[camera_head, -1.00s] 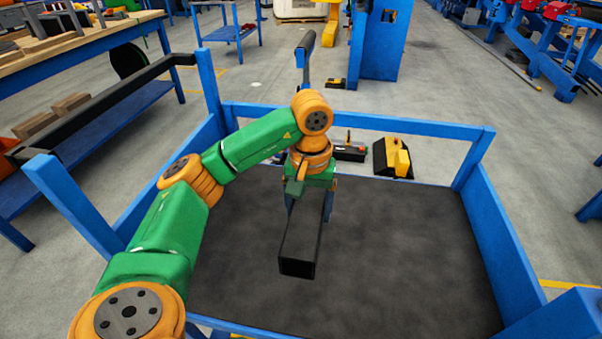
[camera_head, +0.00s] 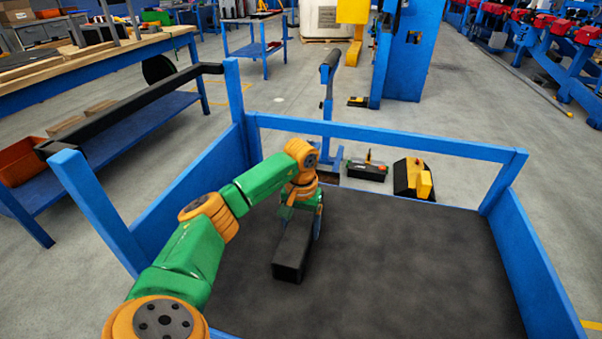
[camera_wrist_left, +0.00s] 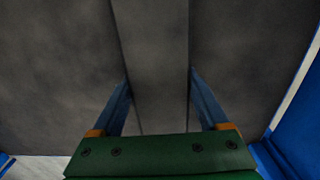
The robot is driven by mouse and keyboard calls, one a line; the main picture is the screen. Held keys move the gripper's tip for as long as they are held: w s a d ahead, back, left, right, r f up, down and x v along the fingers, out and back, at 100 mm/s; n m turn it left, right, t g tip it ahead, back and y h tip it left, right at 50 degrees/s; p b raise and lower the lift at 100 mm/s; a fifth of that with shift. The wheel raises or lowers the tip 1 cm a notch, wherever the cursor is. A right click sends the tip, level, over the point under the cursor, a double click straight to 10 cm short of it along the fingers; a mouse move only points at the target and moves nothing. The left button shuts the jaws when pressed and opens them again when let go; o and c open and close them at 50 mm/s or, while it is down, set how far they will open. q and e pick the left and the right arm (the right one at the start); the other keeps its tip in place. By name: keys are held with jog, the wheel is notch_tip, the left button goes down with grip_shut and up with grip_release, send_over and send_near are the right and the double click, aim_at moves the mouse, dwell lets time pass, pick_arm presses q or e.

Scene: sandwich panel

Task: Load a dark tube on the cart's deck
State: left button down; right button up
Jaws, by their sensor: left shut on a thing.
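The dark tube (camera_head: 292,252) is a long, square-sided black bar. It lies lengthwise over the left part of the cart's dark deck (camera_head: 410,260), inside the blue frame. My left gripper (camera_head: 303,222) points down and is shut on the tube, one blue finger on each side. In the left wrist view the tube (camera_wrist_left: 152,50) runs between the fingers (camera_wrist_left: 159,90). The tube is at or just above the deck; I cannot tell whether it touches. My gripper and wrist hide its far end. My right gripper is not in view.
Blue rails (camera_head: 380,140) and side walls (camera_head: 545,265) edge the cart. The deck's right side is clear. A workbench (camera_head: 110,65) with a blue lower shelf stands at left. A yellow-and-black item (camera_head: 413,180) and a toolbox (camera_head: 366,170) are on the floor beyond the cart.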

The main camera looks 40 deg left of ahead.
aim_at(301, 223)
pick_arm(q)
grip_release()
notch_tip(301, 223, up, 12)
jog(key=p, duration=0.2)
dwell(0.5)
